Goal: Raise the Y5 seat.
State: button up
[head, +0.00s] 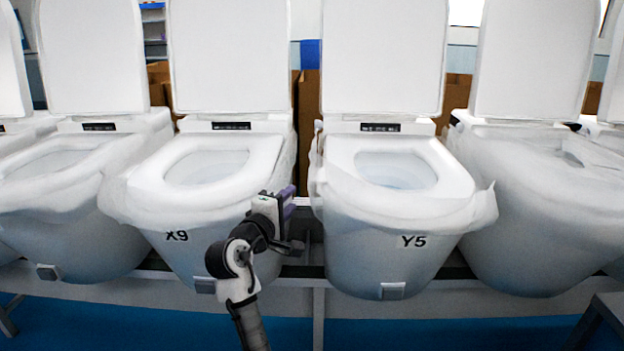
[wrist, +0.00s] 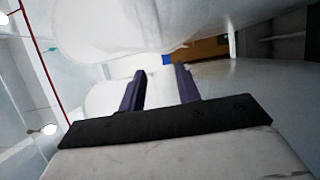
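The Y5 toilet (head: 365,255) carries a "Y5" label on its front. Its white seat ring (head: 443,178) lies down on the bowl, and its lid (head: 383,55) stands upright behind. Thin plastic wrap hangs around the bowl rim. My gripper (head: 289,197) is left of Y5, in front of the right side of the X9 toilet, apart from the Y5 seat. In the wrist view the two purple fingers of my gripper (wrist: 158,76) are spread with nothing between them. White toilet surfaces lie beyond them; which toilet these belong to I cannot tell.
The X9 toilet (head: 190,250) stands left of Y5, with its seat ring down and lid up. Another wrapped toilet (head: 530,235) stands at right. A narrow gap separates X9 and Y5. Brown boxes (head: 308,110) are behind, and blue floor (head: 420,335) is in front.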

aim_at(312, 176)
jog(key=p+x, duration=0.2)
jog(key=x, duration=1.1)
grip_shut()
